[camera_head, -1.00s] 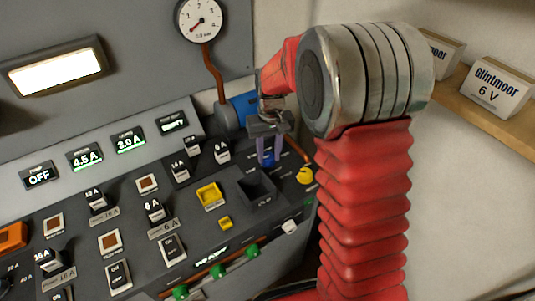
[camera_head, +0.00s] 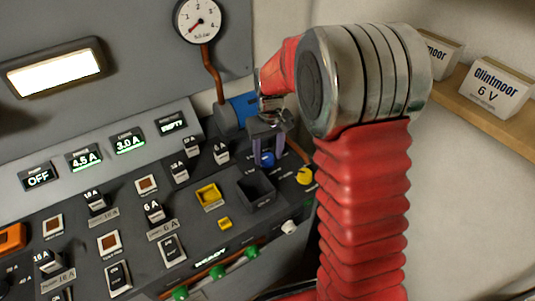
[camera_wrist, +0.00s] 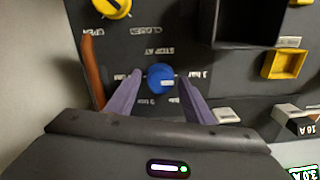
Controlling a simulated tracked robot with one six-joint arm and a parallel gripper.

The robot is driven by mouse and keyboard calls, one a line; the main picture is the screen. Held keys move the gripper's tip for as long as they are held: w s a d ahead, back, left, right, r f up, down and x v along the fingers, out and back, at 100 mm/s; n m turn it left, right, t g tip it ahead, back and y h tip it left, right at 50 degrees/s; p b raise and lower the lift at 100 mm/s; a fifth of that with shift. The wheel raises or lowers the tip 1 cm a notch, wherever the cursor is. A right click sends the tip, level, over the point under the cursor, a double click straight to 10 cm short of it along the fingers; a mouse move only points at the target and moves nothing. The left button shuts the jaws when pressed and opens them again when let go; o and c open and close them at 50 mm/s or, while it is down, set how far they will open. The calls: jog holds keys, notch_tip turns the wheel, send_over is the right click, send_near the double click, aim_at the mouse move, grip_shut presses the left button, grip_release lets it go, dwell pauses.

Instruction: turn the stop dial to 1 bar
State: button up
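The stop dial is a round blue knob (camera_wrist: 160,78) in the middle of the wrist view, with a "STOP AT" label above it. A "1 bar" mark (camera_wrist: 200,76) sits just to its right, and other marks around it are partly hidden or too small to read. My gripper (camera_wrist: 160,76) has its two purple fingers spread, one on each side of the knob, with a gap on both sides. In the head view the blue knob (camera_head: 268,159) shows just below the fingertips of my gripper (camera_head: 269,157). Which way the knob points is unclear.
A round gauge (camera_head: 200,20) is on the wall panel. A yellow knob (camera_wrist: 113,6), a dark open box (camera_wrist: 240,22) and a yellow square frame (camera_wrist: 285,64) lie near the dial. A copper-coloured pipe (camera_wrist: 93,70) runs close by the left finger.

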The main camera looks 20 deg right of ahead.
aim_at(270, 156)
dwell(0.3)
notch_tip(270, 156, up, 14)
jog(key=shift+d+f, duration=0.15)
dwell(0.4)
jog(key=shift+w, duration=0.1)
dwell(0.4)
jog(key=shift+s+a+r+m+t, duration=0.2)
jog(key=shift+s+r+t, duration=0.65)
jog(key=shift+s, duration=3.55)
jog(key=shift+s+a+r+m+t, duration=0.1)
jog(key=shift+s+r+m+t, duration=0.65)
jog(key=shift+s, duration=3.6)
jog(key=shift+s+a+r+n+t, duration=0.15)
jog(key=shift+s+r+t, duration=0.7)
jog(key=shift+s, duration=3.55)
jog(key=shift+f+t, duration=0.35)
jog(key=shift+f, duration=0.05)
